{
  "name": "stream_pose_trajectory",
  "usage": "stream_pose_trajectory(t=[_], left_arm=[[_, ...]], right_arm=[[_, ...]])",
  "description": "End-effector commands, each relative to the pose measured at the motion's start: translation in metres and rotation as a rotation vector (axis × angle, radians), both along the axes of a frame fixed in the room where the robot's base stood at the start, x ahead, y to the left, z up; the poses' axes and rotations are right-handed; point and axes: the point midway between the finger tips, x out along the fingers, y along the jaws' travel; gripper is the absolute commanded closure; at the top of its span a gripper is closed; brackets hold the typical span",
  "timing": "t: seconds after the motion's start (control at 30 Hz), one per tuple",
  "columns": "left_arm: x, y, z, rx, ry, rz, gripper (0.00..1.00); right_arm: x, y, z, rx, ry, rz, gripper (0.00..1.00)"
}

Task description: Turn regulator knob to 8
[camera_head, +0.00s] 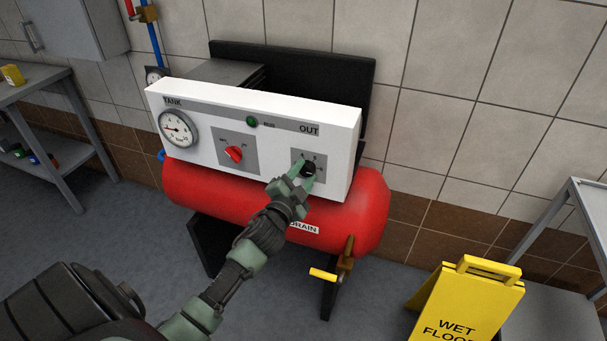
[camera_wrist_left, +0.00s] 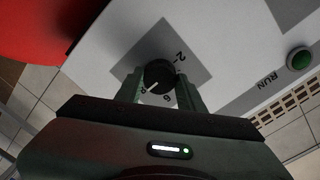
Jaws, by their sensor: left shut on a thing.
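The regulator knob (camera_head: 308,170) is small and black, on a grey dial plate (camera_head: 320,157) under the word OUT on the white panel (camera_head: 340,128). My left gripper (camera_head: 302,173) has its green fingers on either side of the knob and is shut on it. In the left wrist view the knob (camera_wrist_left: 159,75) sits between the two fingertips (camera_wrist_left: 160,84). A white mark shows on the knob's lower edge there. The digits 2 and 6 are readable on the dial beside it; the fingers and gripper body hide part of the scale. My right gripper is not in view.
A red switch (camera_head: 233,154), a TANK gauge (camera_head: 178,128) and a green RUN light (camera_head: 252,121) are on the same panel. The red tank (camera_head: 370,210) lies below, with a yellow-handled valve (camera_head: 324,274). A yellow wet-floor sign (camera_head: 468,300) stands at right.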

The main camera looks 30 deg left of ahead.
Motion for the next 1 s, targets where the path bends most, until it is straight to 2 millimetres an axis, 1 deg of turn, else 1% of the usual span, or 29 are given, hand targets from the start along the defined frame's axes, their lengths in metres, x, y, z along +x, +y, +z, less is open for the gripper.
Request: stream_pose_trajectory(t=[0.03, 0.07, 0.1, 0.37, 0.47, 0.57, 0.8, 0.9, 1.0], left_arm=[[0.000, 0.000, 0.000, 0.003, 0.000, -0.001, 0.59], [0.000, 0.000, 0.000, 0.003, 0.000, -0.001, 0.51], [0.000, 0.000, 0.000, 0.003, 0.000, -0.001, 0.40], [0.000, 0.000, 0.000, 0.001, 0.000, 0.000, 0.40], [-0.003, -0.001, -0.001, 0.001, 0.001, -0.001, 0.40], [-0.014, -0.003, -0.001, 0.001, 0.002, -0.001, 0.40], [-0.054, -0.012, 0.001, 0.001, 0.002, -0.001, 0.40], [-0.067, -0.015, 0.001, 0.000, 0.002, 0.000, 0.40], [-0.074, -0.016, 0.002, 0.000, 0.001, -0.001, 0.40]], right_arm=[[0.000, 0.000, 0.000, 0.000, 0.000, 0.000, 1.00], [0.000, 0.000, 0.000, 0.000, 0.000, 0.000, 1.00], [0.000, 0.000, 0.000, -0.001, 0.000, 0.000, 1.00], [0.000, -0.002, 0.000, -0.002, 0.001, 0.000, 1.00], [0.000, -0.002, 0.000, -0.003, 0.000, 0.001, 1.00], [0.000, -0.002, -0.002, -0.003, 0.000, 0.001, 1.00], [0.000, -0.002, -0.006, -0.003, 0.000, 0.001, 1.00], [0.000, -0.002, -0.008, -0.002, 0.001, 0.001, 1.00], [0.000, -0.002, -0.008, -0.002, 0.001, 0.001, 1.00]])
